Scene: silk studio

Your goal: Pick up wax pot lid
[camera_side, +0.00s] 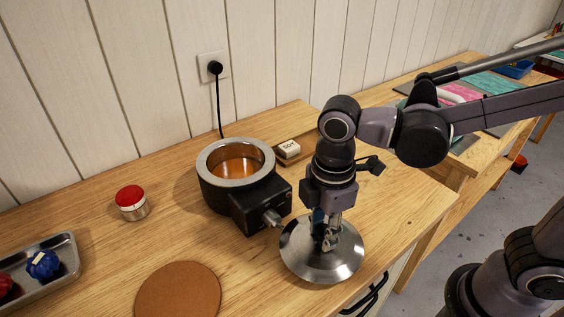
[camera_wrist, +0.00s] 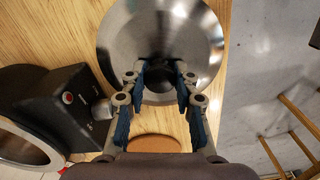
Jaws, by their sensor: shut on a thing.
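The wax pot lid (camera_side: 300,254) is a round, shiny steel disc near the front edge of the wooden table, to the right of the wax pot. My gripper (camera_side: 328,240) is above its middle, pointing down, and shut on its dark central knob. In the wrist view the lid (camera_wrist: 205,40) fills the top centre, and the blue-padded fingers of my gripper (camera_wrist: 161,75) close around the knob. The fingers partly hide the knob. I cannot tell whether the lid touches the table. The wax pot (camera_side: 213,190) stands open, with amber wax inside.
A black control box with a knob (camera_side: 262,203) juts from the pot close to the lid. A brown round mat (camera_side: 178,292) lies at the front. A red-topped jar (camera_side: 131,202), a small SOY block (camera_side: 289,148) and a metal tray (camera_side: 65,252) are also on the table.

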